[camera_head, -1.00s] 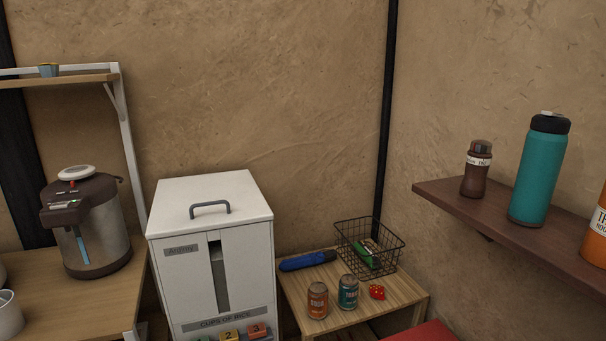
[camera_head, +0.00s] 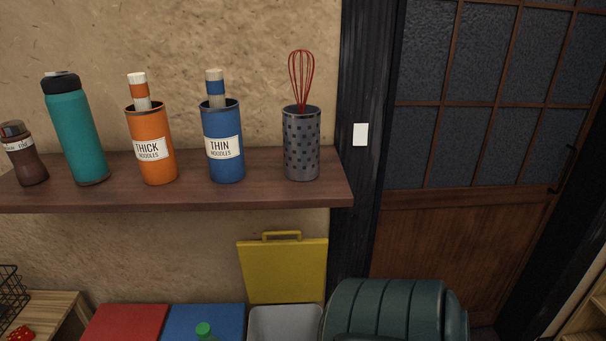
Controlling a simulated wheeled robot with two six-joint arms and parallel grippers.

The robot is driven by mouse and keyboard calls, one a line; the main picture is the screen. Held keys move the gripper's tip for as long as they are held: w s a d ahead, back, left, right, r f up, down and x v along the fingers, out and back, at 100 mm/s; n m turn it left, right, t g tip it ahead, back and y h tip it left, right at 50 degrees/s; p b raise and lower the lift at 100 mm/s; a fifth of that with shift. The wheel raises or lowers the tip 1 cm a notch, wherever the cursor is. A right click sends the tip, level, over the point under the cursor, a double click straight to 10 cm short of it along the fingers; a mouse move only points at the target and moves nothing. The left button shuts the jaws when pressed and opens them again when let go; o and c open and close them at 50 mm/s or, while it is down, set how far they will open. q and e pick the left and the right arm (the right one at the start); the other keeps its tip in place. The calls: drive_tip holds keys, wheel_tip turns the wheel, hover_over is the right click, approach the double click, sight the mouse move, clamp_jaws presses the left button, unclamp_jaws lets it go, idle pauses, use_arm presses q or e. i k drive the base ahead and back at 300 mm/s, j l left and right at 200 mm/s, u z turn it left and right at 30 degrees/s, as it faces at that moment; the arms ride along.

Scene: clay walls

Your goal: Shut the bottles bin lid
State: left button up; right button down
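A yellow lid (camera_head: 283,270) with a handle on its top edge stands upright against the wall below the shelf. In front of it is an open grey bin (camera_head: 285,321), whose lower part is cut off by the picture's bottom edge. To its left, a blue lid (camera_head: 212,320) and a red lid (camera_head: 126,325) lie flat and shut. No bin label shows, so I cannot read which one is for bottles. Neither of my grippers is in view.
A dark green ribbed rounded object (camera_head: 388,311) stands right of the grey bin. Above, a wooden shelf (camera_head: 250,194) holds bottles, noodle canisters and a whisk holder (camera_head: 301,145). A door (camera_head: 470,240) is at right.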

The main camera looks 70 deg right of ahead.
sight(288, 270)
drive_tip(key=z, duration=1.85)
drive_tip(key=k+j+z, duration=0.1)
drive_tip(key=j+z, duration=0.15)
drive_tip(key=k+j+z, duration=0.15)
drive_tip(key=j+z, duration=0.15)
drive_tip(key=k+j+z, duration=0.25)
drive_tip(key=i+j, duration=0.1)
